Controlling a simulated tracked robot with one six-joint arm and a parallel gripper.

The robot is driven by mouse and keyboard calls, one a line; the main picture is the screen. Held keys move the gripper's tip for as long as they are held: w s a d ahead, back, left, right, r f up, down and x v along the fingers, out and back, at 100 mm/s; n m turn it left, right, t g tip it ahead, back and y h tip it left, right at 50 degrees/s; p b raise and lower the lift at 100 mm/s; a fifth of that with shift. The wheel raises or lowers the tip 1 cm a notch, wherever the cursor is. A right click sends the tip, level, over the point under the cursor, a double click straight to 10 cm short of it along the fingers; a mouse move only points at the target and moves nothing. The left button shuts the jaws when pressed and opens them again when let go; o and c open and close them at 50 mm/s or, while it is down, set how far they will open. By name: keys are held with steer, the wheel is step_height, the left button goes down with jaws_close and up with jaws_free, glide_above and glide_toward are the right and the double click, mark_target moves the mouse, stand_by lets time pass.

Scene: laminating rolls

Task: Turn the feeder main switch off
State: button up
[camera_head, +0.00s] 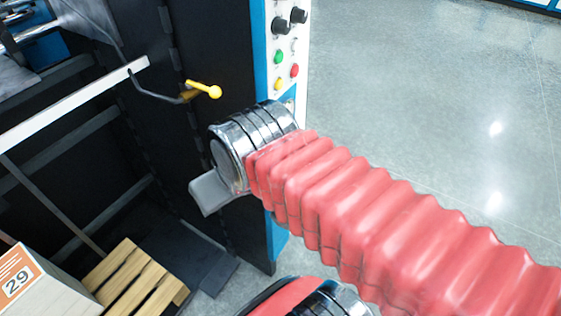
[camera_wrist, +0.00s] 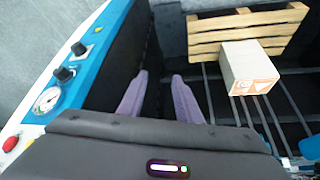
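A blue-and-white control panel shows in the wrist view at the left (camera_wrist: 108,28) and in the head view at the top (camera_head: 264,50). In the wrist view it carries two black knobs, the upper one (camera_wrist: 78,48) and the lower one (camera_wrist: 64,74), and a small yellow part (camera_wrist: 98,29) near its far end. I cannot tell which control is the feeder main switch. My gripper (camera_wrist: 160,76) is open and empty, its two fingers apart, to the right of the panel and touching none of its controls. In the head view my arm hides the panel's lower part.
The panel also has a gauge (camera_wrist: 47,99), a red button (camera_wrist: 11,144) and a green button (camera_head: 278,57). A wooden pallet (camera_head: 130,282) and a box marked 29 (camera_head: 50,295) stand lower left. Open floor lies right.

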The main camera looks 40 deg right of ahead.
steer(key=shift+w, duration=0.15)
steer(key=o, duration=0.3)
steer(key=shift+d+f, duration=0.1)
steer(key=shift+o, duration=0.8)
steer(key=shift+d+f+m, duration=0.15)
steer(key=shift+f+m, duration=0.1)
steer(key=shift+m, duration=0.05)
steer(key=w+d+f+m+g+y, duration=0.25)
steer(key=d+f+m+y, duration=0.8)
steer(key=m, duration=0.55)
steer(key=s+d+f+m+t+h, duration=0.1)
steer(key=d+f+m+t, duration=0.3)
steer(key=d, duration=0.7)
steer(key=s+d+f+m+t+h, duration=0.2)
steer(key=s+d+f+m+t, duration=0.2)
steer(key=d+m+t, duration=0.5)
steer(key=d+f+m, duration=0.1)
steer(key=m, duration=0.2)
steer(key=shift+d+f+m, duration=0.3)
steer(key=shift+d, duration=0.05)
